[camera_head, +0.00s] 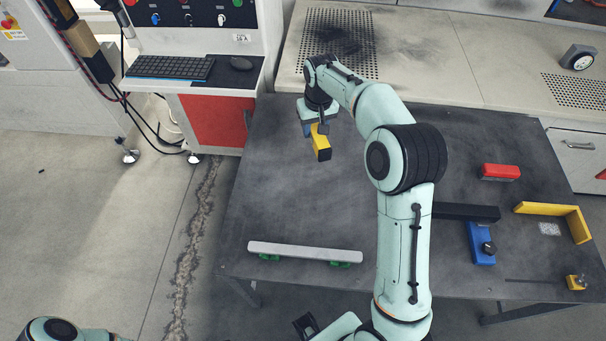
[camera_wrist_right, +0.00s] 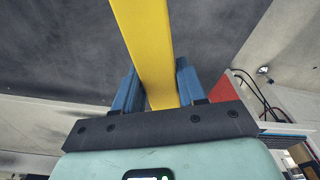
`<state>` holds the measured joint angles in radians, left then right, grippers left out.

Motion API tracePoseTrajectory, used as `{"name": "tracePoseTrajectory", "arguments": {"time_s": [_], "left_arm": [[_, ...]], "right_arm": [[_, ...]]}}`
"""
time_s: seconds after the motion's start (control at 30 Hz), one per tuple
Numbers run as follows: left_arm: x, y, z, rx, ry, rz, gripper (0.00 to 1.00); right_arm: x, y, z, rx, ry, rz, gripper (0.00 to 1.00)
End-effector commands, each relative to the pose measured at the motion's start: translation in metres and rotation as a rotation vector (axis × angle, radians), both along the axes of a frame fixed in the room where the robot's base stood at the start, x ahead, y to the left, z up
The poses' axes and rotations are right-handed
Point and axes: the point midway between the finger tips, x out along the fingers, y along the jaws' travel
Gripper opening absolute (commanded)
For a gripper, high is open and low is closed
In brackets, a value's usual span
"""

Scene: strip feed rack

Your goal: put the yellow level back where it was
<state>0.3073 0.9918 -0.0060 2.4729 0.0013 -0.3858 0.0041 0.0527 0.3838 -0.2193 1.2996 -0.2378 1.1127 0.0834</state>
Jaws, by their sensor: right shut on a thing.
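The yellow level (camera_head: 321,146) is a bar with a dark end face, above the left far part of the dark table. In the right wrist view the yellow level (camera_wrist_right: 146,45) runs between two blue fingers and out past the top edge. My right gripper (camera_head: 312,128) is shut on it; its fingers (camera_wrist_right: 157,85) show one on each side of the bar. The level appears held above the tabletop, tilted toward the front in the head view. Part of it is hidden by the gripper. My left gripper is out of view.
The dark table (camera_head: 280,190) is clear below the level. A pale strip on green supports (camera_head: 305,252) lies at the front left. On the right are a red block (camera_head: 500,172), black bar (camera_head: 466,212), blue clamp-like piece (camera_head: 480,243) and yellow angle piece (camera_head: 580,222).

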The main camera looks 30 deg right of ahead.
Motion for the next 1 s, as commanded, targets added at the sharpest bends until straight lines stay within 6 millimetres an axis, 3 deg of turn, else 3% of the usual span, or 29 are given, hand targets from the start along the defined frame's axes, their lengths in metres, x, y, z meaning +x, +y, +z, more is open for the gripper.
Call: {"name": "tracePoseTrajectory", "arguments": {"time_s": [0.17, 0.4, 0.6, 1.0], "left_arm": [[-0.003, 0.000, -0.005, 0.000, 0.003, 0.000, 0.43], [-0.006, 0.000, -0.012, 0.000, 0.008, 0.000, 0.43], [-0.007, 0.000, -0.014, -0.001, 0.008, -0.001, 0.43], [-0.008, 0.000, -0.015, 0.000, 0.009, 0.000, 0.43]], "right_arm": [[-0.001, -0.001, -0.031, 0.000, 0.005, -0.007, 0.00], [-0.002, -0.001, -0.096, 0.001, 0.007, -0.006, 0.00], [-0.001, -0.001, -0.141, 0.000, 0.004, -0.005, 0.00], [-0.001, -0.001, -0.180, 0.000, 0.004, -0.005, 0.00]]}}
